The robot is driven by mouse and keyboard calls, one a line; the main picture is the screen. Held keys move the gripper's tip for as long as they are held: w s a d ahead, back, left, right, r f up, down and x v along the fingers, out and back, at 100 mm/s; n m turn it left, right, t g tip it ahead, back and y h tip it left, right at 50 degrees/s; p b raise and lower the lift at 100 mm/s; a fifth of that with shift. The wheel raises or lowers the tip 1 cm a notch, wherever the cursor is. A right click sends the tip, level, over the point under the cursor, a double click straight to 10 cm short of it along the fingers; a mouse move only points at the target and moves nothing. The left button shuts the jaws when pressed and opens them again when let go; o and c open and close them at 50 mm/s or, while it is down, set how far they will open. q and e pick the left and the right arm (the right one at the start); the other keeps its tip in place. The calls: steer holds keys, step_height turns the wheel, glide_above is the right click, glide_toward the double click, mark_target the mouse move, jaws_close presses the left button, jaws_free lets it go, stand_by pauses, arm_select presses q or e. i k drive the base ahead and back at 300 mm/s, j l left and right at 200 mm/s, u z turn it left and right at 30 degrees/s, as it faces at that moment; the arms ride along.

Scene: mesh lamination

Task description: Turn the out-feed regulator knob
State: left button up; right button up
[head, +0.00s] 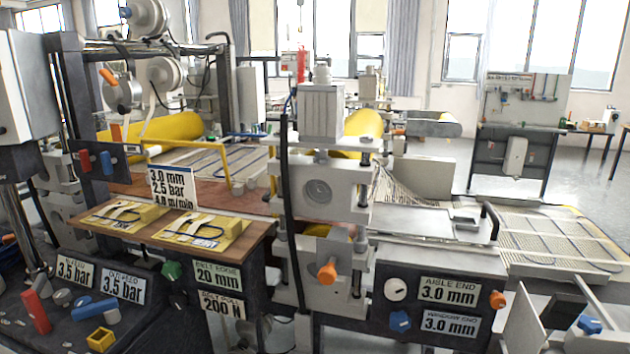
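A white label (124,286) that seems to read out-feed, 3.5 bar, is on the dark panel at the lower left of the head view. A similar 3.5 bar label (75,271) is to its left. A blue piece (95,308) and a red piece (36,313) are below the labels. I cannot tell which of these, if any, is the out-feed regulator knob. Neither of my grippers can be made out in the head view.
An orange knob (327,271) sticks out from the roller stand. A blue knob (400,321) and another orange knob (497,299) flank the 3.0 mm labels. Open floor shows at the back right.

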mark_target(84, 301)
steer(key=u, duration=1.35)
